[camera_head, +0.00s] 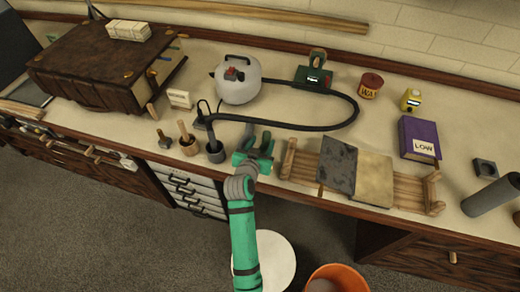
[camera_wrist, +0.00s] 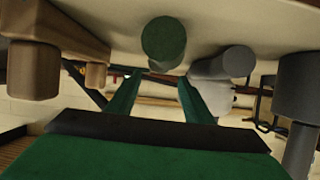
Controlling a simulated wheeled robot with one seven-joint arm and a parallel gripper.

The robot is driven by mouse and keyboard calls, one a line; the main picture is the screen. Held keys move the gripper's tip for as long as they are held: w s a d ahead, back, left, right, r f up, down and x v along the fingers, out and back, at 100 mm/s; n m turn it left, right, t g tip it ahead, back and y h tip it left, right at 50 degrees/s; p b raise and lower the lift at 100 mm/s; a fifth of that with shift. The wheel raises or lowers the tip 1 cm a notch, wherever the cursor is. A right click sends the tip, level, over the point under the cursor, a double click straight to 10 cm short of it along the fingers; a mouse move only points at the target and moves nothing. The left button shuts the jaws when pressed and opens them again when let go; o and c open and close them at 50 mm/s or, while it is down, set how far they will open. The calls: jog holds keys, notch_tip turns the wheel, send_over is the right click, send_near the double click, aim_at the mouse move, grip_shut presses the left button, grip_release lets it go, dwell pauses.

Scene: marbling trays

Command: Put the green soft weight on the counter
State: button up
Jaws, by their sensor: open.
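My gripper (camera_head: 254,148) is open over the counter's front edge, left of the wooden rack. In the wrist view its two green fingers (camera_wrist: 157,88) stand apart with a gap between them. A dark green round-ended piece (camera_wrist: 163,40), which looks like the green soft weight, shows against the pale counter (camera_wrist: 225,22), in line with the gap; the fingers do not visibly grip it. The pale counter (camera_head: 290,150) runs across the head view. A green device with a handle (camera_head: 315,72) stands at the back.
The wooden rack (camera_head: 437,190) holding a dark and a tan sheet is close on the right. Grey (camera_head: 215,152) and wooden (camera_head: 188,145) holders stand close on the left. A black cord (camera_head: 290,127) loops behind my gripper. Bare counter lies inside the loop.

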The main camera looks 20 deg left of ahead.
jog(key=shift+v, duration=2.5)
jog(key=shift+d, duration=0.1)
jog(key=shift+w, duration=0.1)
